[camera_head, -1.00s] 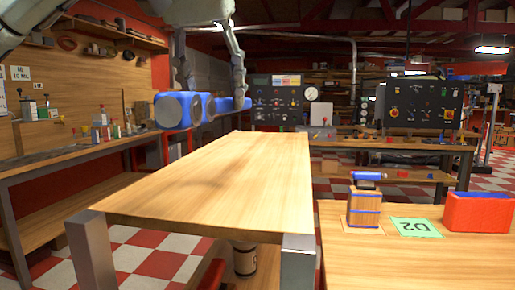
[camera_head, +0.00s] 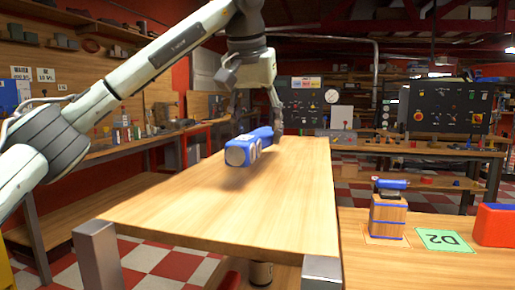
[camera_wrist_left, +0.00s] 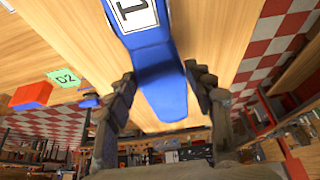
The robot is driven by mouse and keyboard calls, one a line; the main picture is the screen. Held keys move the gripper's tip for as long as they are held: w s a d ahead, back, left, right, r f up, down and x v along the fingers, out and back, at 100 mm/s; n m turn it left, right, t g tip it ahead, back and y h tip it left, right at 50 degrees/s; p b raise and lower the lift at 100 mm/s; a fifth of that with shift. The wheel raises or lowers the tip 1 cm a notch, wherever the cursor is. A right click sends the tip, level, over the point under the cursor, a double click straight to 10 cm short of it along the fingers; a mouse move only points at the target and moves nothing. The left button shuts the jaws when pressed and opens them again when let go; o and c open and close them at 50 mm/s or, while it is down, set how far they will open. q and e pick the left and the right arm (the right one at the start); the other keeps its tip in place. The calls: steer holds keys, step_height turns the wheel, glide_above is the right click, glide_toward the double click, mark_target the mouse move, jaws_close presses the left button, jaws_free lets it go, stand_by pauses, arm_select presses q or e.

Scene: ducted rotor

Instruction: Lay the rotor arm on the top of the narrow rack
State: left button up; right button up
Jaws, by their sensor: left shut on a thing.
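The rotor arm (camera_head: 250,147) is a long blue piece with a pale round end towards me. My left gripper (camera_head: 258,125) is shut on its far part from above and holds it over the wooden top. A dark shadow lies on the wood below it, and a gap seems to remain. In the left wrist view the rotor arm (camera_wrist_left: 165,85) runs between the fingers of the gripper (camera_wrist_left: 161,76) and bears a white label. The long wooden-topped stand with metal legs (camera_head: 215,200) appears to be the narrow rack; its top looks bare. My right gripper is out of view.
To the right, a lower wooden table (camera_head: 400,262) holds a blue-banded wooden block (camera_head: 388,215) with a blue piece on top, a green D2 card (camera_head: 443,240) and a red and blue box (camera_head: 496,224). Workbenches line the left and back.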

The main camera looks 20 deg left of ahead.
arm_select(q)
steer(key=shift+f, duration=2)
steer(key=o, duration=1.5)
steer(key=shift+o, duration=0.2)
steer(key=v, duration=1.2)
steer(key=x, duration=1.1)
steer(key=shift+w+f, duration=0.1)
steer(key=shift+f, duration=0.25)
steer(key=shift+w+r, duration=0.1)
steer(key=shift+r, duration=1.5)
